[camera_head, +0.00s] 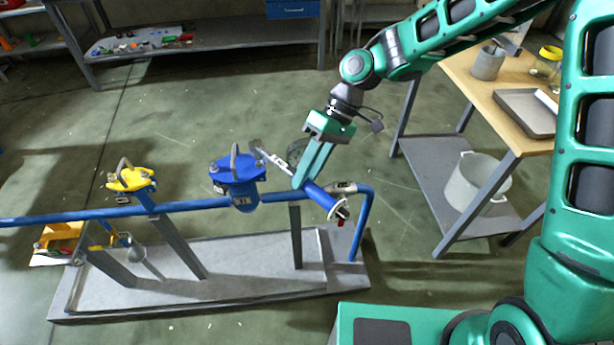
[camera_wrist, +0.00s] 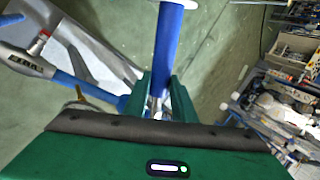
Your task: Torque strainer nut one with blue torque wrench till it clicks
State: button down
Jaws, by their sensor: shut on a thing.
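The blue torque wrench (camera_head: 322,198) is in my gripper (camera_head: 303,182), which is shut around its blue handle. Its grey shaft slants up and left, with the end close to the right edge of the blue strainer's lid in the picture. The blue strainer (camera_head: 241,192) sits in the blue pipe run with a grey handle on top. Strainer nut one is too small to make out, and I cannot tell whether the wrench touches it. The wrist view shows the wrench's blue handle (camera_wrist: 168,42) between my green fingers (camera_wrist: 158,95); the wrench head is out of sight there.
The blue pipe (camera_head: 182,206) runs above a grey base (camera_head: 230,268) on posts. A yellow-topped valve (camera_head: 131,179) stands left. A wooden-topped table (camera_head: 483,82) with a tray and a pot below stands right. Shelving (camera_head: 205,45) is behind; open floor lies between.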

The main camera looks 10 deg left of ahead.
jog(key=shift+r, duration=2.5)
jog(key=shift+s, duration=0.1)
